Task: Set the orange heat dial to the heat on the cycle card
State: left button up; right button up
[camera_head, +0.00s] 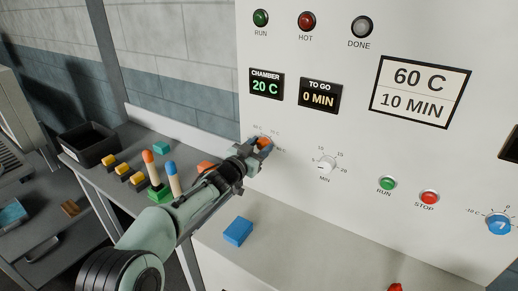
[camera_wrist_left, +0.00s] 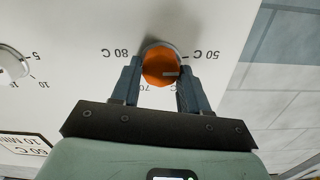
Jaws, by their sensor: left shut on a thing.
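The orange heat dial (camera_wrist_left: 158,66) sits on the white panel, with 80 C, 50 C and part of a 70 label around it, upside down in the left wrist view. Its pale mark points right and slightly down, just below the 50 C label; the 60 label is not visible. My left gripper (camera_wrist_left: 160,78) is shut on the dial, one finger on each side. In the head view my left gripper (camera_head: 256,150) partly covers the dial (camera_head: 265,142). The cycle card (camera_head: 420,91) reads 60 C, 10 MIN. My right gripper is not in view.
The white minute dial (camera_head: 326,166) is right of my left gripper, then green RUN (camera_head: 387,183) and red STOP (camera_head: 429,196) buttons. The chamber display (camera_head: 266,84) reads 20 C. A blue block (camera_head: 238,231) lies on the ledge; pegs and a black bin (camera_head: 89,146) stand left.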

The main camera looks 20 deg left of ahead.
pick_arm(q)
jog(key=m+b, duration=0.1)
jog(key=m, duration=0.2)
jog(key=shift+f+m, duration=0.1)
jog(key=shift+m, duration=0.2)
jog(key=m+b, duration=0.2)
jog(key=m, duration=0.1)
jog(key=shift+d, duration=0.1)
jog(key=shift+m+b, duration=0.7)
jog(key=shift+m, duration=1.4)
jog(key=o, duration=1)
jog(key=shift+o, duration=0.2)
jog(key=shift+s, duration=0.15)
